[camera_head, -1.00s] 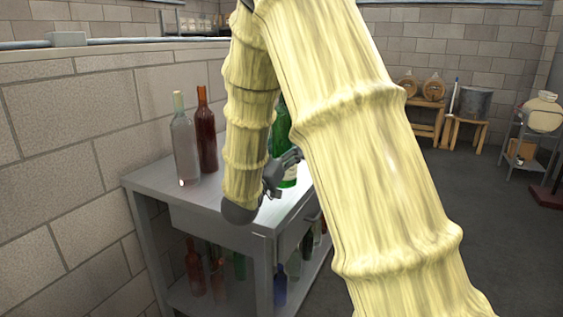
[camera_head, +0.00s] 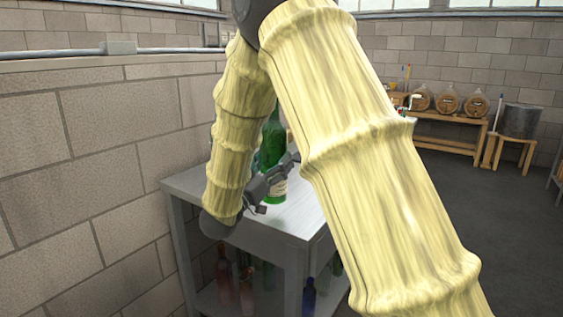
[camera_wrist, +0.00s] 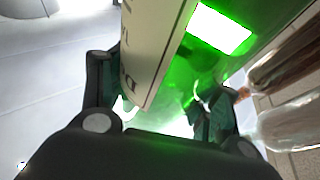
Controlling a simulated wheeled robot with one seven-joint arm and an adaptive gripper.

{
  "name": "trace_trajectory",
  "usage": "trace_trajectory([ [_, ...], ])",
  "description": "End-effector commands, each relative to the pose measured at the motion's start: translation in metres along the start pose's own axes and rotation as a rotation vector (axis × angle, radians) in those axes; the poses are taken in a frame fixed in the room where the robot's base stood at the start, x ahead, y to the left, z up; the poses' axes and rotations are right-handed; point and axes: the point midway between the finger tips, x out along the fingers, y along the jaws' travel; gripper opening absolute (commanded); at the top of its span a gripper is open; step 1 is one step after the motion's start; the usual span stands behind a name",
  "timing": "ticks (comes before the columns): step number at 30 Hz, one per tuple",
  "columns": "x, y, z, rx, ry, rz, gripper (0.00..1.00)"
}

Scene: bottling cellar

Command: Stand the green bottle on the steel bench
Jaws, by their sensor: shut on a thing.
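The green bottle (camera_head: 273,145), with a pale label, stands upright over the steel bench top (camera_head: 303,213) in the head view. Part of it is hidden behind my arm. I cannot tell whether its base touches the bench. My gripper (camera_head: 268,184) is at the bottle's lower part, shut on it. In the wrist view, the green bottle (camera_wrist: 180,85) fills the space between the two fingers of my gripper (camera_wrist: 160,98), with its label facing the left finger.
A reddish bottle (camera_wrist: 285,60) and a clear bottle (camera_wrist: 290,125) are close on the right in the wrist view. The bench's lower shelf holds several bottles, one blue (camera_head: 308,296). A block wall (camera_head: 100,180) borders the bench on the left. Open floor (camera_head: 470,215) lies right.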

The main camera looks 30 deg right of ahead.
Motion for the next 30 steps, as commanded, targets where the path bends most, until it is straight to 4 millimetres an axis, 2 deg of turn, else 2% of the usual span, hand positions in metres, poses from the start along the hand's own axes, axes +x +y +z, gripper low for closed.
trace_trajectory([
  [5,-0.007,-0.010,-0.003,0.003,0.002,0.001,0.00],
  [10,-0.016,-0.010,0.018,0.001,0.000,0.000,0.00],
  [14,-0.020,-0.010,0.028,0.002,0.002,0.001,0.00],
  [29,-0.022,-0.010,0.033,0.002,0.002,0.001,0.00],
  [30,-0.022,-0.010,0.034,0.000,-0.001,0.000,0.70],
])
